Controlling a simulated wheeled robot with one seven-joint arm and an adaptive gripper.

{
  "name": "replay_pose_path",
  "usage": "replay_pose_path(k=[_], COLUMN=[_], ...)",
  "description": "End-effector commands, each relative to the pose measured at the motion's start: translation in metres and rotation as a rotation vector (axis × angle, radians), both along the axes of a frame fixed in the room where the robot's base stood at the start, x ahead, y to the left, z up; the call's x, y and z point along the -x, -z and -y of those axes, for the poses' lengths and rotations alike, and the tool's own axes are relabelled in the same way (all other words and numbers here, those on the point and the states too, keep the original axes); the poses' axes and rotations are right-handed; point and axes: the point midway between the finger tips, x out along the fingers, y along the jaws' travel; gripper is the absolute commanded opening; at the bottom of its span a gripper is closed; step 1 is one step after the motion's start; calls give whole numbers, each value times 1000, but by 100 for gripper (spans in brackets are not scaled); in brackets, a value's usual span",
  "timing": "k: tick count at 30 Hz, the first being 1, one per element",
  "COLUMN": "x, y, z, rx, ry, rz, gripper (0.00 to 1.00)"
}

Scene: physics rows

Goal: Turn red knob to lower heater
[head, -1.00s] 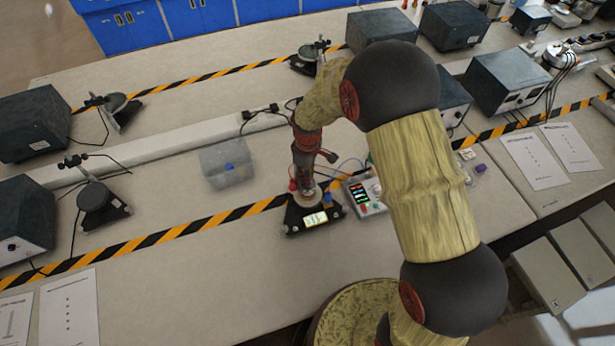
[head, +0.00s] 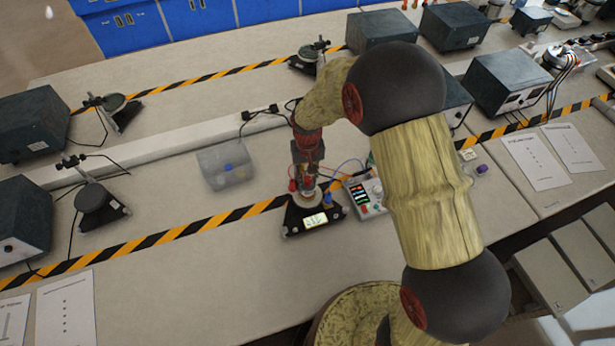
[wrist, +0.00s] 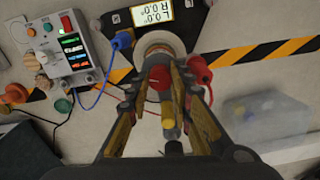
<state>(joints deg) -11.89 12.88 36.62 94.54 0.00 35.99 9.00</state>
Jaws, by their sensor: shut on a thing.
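The heater stand has a black base with a lit display (head: 315,220) and a pale round disc (wrist: 160,42). My gripper (wrist: 167,72) points at this stand from above, with its fingers close together over the disc. The red knob (wrist: 160,78) shows as a small round red shape between the fingers, and they appear shut on it. A yellow-tipped shaft (wrist: 168,108) runs behind it toward my palm. A red plug (wrist: 200,70) sits just right of the fingers and a blue plug (wrist: 122,40) to the left. The fingers partly hide the middle of the stand.
A control box with a lit screen (head: 359,191) stands right of the stand, with cables between them. A clear plastic box (head: 226,166) lies to the left. Striped tape (head: 165,236) crosses the bench.

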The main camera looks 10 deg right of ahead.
Motion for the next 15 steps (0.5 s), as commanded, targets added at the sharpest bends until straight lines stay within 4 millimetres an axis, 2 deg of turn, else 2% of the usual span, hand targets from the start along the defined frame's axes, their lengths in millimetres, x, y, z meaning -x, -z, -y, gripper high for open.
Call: replay_pose_path(k=[6,15], x=[-1,-1], y=[0,-1], z=[0,0], rx=[0,0], ry=[115,187], rz=[2,2], gripper=[0,0])
